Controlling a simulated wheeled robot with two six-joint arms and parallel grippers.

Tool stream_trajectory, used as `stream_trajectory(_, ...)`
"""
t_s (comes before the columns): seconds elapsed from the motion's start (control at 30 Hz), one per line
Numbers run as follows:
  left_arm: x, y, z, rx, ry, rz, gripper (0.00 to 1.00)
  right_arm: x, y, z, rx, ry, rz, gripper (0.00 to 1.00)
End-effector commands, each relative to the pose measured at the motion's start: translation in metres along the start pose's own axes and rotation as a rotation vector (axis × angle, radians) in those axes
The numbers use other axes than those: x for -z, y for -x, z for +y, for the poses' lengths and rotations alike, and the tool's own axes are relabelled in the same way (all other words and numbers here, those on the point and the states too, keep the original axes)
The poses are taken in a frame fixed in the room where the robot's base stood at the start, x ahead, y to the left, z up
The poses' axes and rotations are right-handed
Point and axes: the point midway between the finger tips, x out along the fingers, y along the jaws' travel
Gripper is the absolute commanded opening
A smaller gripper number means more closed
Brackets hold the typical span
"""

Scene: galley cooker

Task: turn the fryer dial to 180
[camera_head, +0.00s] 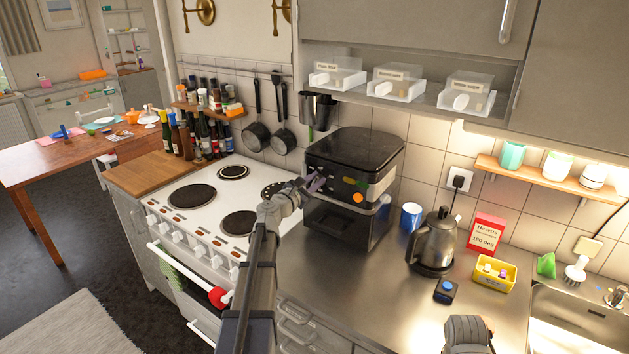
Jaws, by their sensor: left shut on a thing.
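The black fryer (352,160) stands on the counter right of the white cooker, with a control panel on its upper front and a drawer below. My left gripper (314,184) is at the left part of that panel, shut on what seems to be the fryer dial. The jaws cover the dial, so its setting cannot be read. A red and white card (486,233) on the counter reads "180 deg". Part of my right arm shows at the bottom edge; its fingers are out of view.
A kettle (436,242), a blue mug (410,217), a yellow box (494,272) and a small dark blue-topped item (445,291) stand right of the fryer. The cooker (215,210) is left. Shelf bins (397,82) hang above. The counter's front middle is clear.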

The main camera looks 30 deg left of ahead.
Motion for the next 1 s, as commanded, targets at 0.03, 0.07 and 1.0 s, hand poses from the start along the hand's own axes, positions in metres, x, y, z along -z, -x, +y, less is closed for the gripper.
stream_trajectory(0.03, 0.0, 0.0, -0.004, 0.003, -0.044, -0.001, 0.0, 0.0, -0.001, 0.0, 0.0, 0.0, 0.0, 0.5)
stream_trajectory(0.07, 0.0, 0.0, -0.004, 0.004, -0.072, -0.001, 0.0, 0.0, -0.001, 0.0, 0.0, 0.0, 0.0, 0.5)
stream_trajectory(1.0, 0.009, 0.0, -0.021, 0.004, -0.965, -0.004, 0.0, 0.001, -0.017, -0.002, 0.0, 0.0, 0.0, 0.5)
